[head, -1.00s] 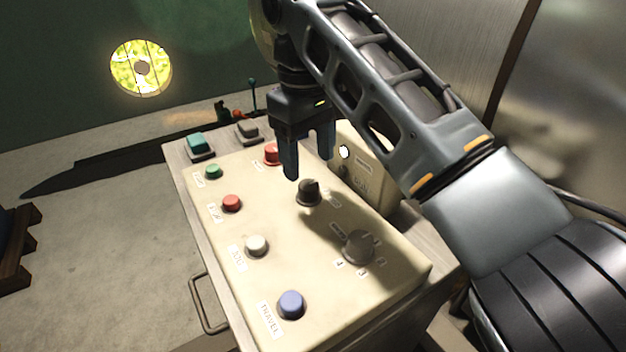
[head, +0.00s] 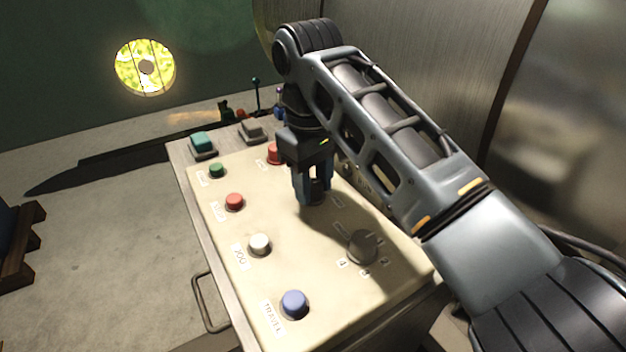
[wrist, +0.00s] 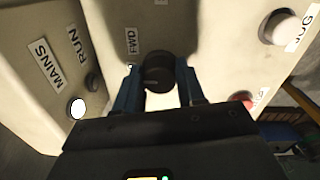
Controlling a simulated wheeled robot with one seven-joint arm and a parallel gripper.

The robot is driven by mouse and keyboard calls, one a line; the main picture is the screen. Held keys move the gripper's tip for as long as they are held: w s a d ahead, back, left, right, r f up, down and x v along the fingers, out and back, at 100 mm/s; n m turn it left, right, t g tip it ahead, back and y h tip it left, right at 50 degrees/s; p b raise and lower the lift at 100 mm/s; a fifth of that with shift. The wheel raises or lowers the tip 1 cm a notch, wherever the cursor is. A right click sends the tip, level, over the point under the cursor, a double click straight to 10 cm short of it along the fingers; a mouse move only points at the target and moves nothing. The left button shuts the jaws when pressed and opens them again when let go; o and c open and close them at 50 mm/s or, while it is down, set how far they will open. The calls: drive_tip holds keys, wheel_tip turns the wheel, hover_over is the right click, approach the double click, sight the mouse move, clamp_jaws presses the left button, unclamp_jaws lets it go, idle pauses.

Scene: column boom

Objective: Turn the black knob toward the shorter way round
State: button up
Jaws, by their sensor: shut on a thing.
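The black knob (wrist: 158,72) stands on the cream control panel (head: 215,220), between my gripper's two blue fingers. In the head view my gripper (head: 313,196) points down over it and largely hides it. In the wrist view my gripper (wrist: 158,90) is shut on the knob, with a finger at each side. An "FWD" label shows beside the knob in the wrist view. A second dark knob (head: 363,246), with numbers around it, stands nearer on the panel, apart from my gripper.
Red (head: 234,202), green (head: 216,171), white (head: 259,244) and blue (head: 294,304) buttons line the panel's left side. Another red button (head: 274,154) stands close behind my gripper. A raised box with "MAINS" and "RUN" labels (wrist: 60,60) is beside it. Open floor (head: 110,230) lies to the left.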

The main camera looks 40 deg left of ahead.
drive_tip(key=c, duration=0.4)
drive_tip(key=shift+c, duration=0.2)
drive_tip(key=shift+r+n+p, duration=0.1)
drive_tip(key=shift+n+p, duration=0.2)
drive_tip(key=shift+p, duration=0.15)
drive_tip(key=shift+r+n+p, duration=0.1)
drive_tip(key=shift+n+p, duration=0.5)
drive_tip(key=shift+p, duration=0.05)
drive_tip(key=shift+n+p, duration=0.95)
drive_tip(key=shift+n, duration=0.25)
drive_tip(key=n+p, duration=0.2)
drive_tip(key=n, duration=0.2)
drive_tip(key=shift+w+n, duration=0.15)
drive_tip(key=shift+n, duration=0.15)
drive_tip(key=o, duration=1.1)
drive_tip(key=shift+f, duration=0.2)
drive_tip(key=shift+c, duration=0.2)
